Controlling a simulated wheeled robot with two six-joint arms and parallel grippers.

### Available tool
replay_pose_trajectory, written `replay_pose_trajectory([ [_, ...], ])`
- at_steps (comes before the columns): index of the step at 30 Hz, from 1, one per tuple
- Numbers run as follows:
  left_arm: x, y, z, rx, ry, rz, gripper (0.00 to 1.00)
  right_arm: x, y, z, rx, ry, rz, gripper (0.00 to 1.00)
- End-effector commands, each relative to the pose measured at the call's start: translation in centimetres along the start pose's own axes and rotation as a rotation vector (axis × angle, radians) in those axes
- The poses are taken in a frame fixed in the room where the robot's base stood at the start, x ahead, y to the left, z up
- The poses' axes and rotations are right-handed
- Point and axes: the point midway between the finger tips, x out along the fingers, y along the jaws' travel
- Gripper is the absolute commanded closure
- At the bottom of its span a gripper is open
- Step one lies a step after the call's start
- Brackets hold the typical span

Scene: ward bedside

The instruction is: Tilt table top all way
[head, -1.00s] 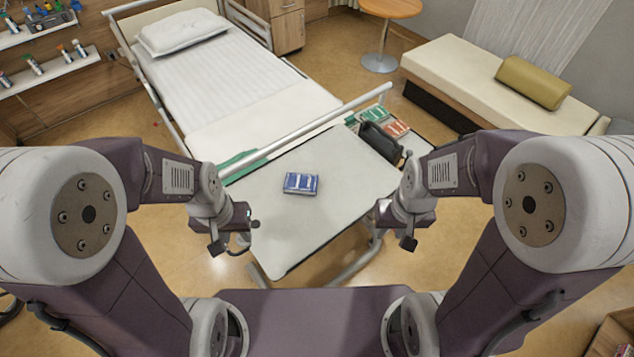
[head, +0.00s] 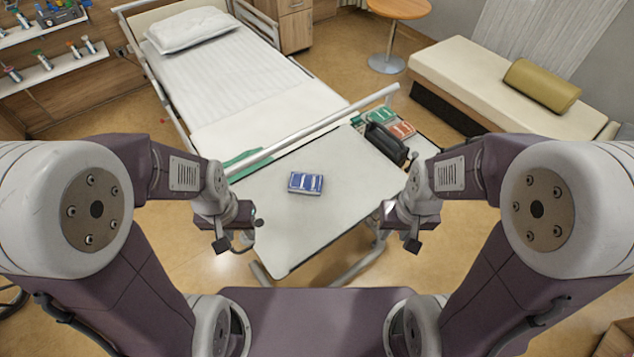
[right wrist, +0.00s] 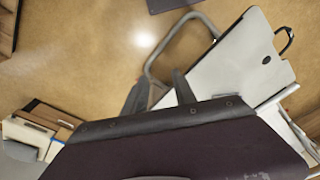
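The pale grey table top (head: 345,190) of the overbed table is in the middle of the head view, in front of the bed's foot end. It looks flat or nearly so. A blue-and-white pack (head: 306,183) lies on it. The table top also shows in the right wrist view (right wrist: 232,68), with a dark handle-like loop (right wrist: 289,40) at its edge. My left gripper (head: 240,234) is at the table's left side, empty, its fingers apart. My right gripper (head: 394,232) is at the right side, clear of the table; its fingers are apart in the right wrist view (right wrist: 158,91).
A side shelf holds a black bag (head: 386,144), a green pack (head: 381,115) and a red pack (head: 402,129). The bed (head: 245,85) stands behind, with a couch (head: 470,75) at the right. The table's metal base (head: 350,270) reaches forward over open floor.

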Motion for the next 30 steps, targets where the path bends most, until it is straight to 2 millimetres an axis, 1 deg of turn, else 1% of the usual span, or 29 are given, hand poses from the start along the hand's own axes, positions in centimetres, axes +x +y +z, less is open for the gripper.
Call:
replay_pose_trajectory([
  [1,0.0,0.0,0.0,0.000,0.000,0.000,0.64,0.0,0.0,0.0,0.000,0.000,0.000,0.68],
  [3,0.0,0.0,0.0,0.000,0.000,0.000,0.64,0.0,0.0,0.0,-0.005,0.000,0.000,0.73],
  [5,0.0,0.0,0.0,0.000,0.000,0.000,0.64,0.0,0.0,0.0,-0.051,0.000,0.000,0.73],
  [8,0.0,0.0,0.0,0.000,0.000,0.000,0.64,0.0,0.0,-0.5,-0.290,0.017,0.002,0.73],
  [11,0.0,0.0,0.0,0.000,0.000,0.000,0.64,-1.1,-0.2,-4.4,-0.700,0.109,0.037,0.73],
  [12,-0.1,0.0,0.0,0.000,0.000,0.000,0.64,-1.3,-0.3,-6.4,-0.878,0.135,0.060,0.73],
  [14,-0.9,0.0,-0.1,0.000,0.000,0.000,0.64,-1.5,-0.6,-9.2,-1.152,0.152,0.092,0.73],
  [15,-1.6,0.0,-0.1,0.000,0.000,0.000,0.64,-1.3,-1.0,-11.2,-1.337,0.155,0.113,0.73],
  [16,-2.2,0.0,-0.2,0.000,0.000,0.000,0.64,-1.0,-1.4,-12.6,-1.478,0.152,0.125,0.73],
  [17,-2.9,0.1,-0.3,0.000,0.000,0.000,0.64,-0.4,-1.8,-14.1,-1.620,0.146,0.136,0.73],
  [18,-3.9,0.1,-0.4,0.000,0.000,0.000,0.64,0.7,-2.5,-15.8,-1.805,0.131,0.142,0.73],
  [20,-5.2,0.1,-0.6,0.000,0.000,0.000,0.64,2.9,-3.5,-17.3,-2.016,0.105,0.135,0.73],
  [21,-6.0,0.1,-0.6,0.000,0.000,0.000,0.64,4.5,-4.2,-17.8,-2.112,0.087,0.118,0.73],
  [23,-7.0,0.1,-0.7,0.000,0.000,0.000,0.64,7.0,-5.0,-17.5,-2.181,0.056,0.078,0.73],
  [24,-7.5,0.1,-0.8,0.000,0.000,0.000,0.64,8.6,-5.4,-16.9,-2.194,0.034,0.045,0.73],
  [26,-8.2,0.2,-0.9,0.000,0.000,0.000,0.64,10.6,-5.7,-15.6,-2.208,-0.002,-0.006,0.73],
  [27,-8.5,0.2,-0.9,0.000,0.000,0.000,0.64,11.6,-5.8,-14.5,-2.215,-0.025,-0.038,0.73],
  [30,-9.0,0.2,-0.9,0.000,0.000,0.000,0.64,13.1,-5.9,-12.2,-2.226,-0.069,-0.097,0.73],
])
